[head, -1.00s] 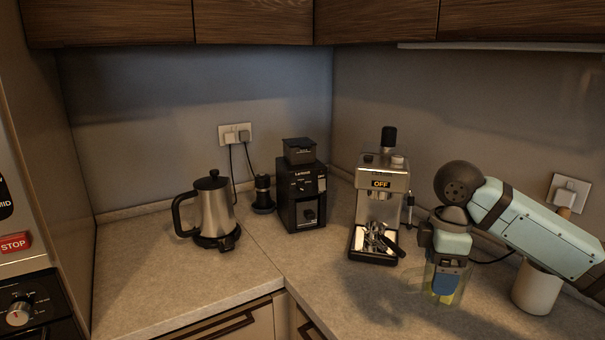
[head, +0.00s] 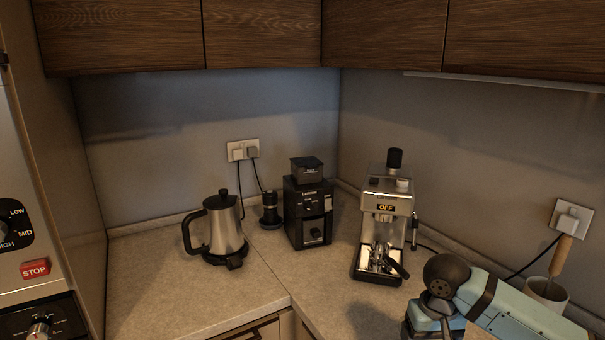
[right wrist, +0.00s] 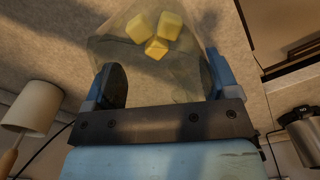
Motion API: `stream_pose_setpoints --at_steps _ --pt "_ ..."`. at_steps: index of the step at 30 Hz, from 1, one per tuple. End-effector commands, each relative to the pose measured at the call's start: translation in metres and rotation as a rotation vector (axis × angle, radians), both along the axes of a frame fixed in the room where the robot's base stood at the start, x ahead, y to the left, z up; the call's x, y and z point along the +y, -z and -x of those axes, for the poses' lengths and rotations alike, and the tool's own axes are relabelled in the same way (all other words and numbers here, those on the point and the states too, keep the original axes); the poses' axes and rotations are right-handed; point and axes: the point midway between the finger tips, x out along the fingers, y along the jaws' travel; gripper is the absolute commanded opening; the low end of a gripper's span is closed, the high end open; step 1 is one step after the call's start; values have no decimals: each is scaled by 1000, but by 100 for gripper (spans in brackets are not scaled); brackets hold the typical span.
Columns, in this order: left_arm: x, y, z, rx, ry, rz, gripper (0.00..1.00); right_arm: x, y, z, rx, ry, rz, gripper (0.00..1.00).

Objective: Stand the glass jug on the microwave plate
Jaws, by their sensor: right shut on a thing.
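The glass jug (right wrist: 152,82) is see-through, with yellow cubes (right wrist: 155,30) inside it, and shows in the right wrist view. My right gripper (right wrist: 166,82) is shut on it, one finger on each side. In the head view only my right arm (head: 475,300) shows at the bottom right; the fingers and the jug are below the frame. Part of the microwave's front (head: 30,225), with a knob and a red STOP button, shows at the left edge. The microwave plate is not visible. My left gripper is not in view.
A steel kettle (head: 226,232), a black grinder (head: 307,215) and a coffee machine (head: 385,225) stand along the back. A white cup (head: 547,290) with a wooden-handled tool is at the right, near my arm. The left counter (head: 165,285) is clear in front.

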Motion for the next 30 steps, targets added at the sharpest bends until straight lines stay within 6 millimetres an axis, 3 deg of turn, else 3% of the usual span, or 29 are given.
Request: stream_pose_setpoints --at_steps 1,3,10,15,30 --pt "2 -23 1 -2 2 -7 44 -1 -23 9 1 -2 1 47" --pt "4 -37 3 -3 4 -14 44 -1 -36 21 0 -2 1 47" --pt "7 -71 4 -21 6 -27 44 0 -65 53 1 -3 -2 47" --pt "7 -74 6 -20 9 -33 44 0 -70 63 2 -4 -1 47" --pt "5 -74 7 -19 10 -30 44 1 -69 65 3 -4 -4 47"
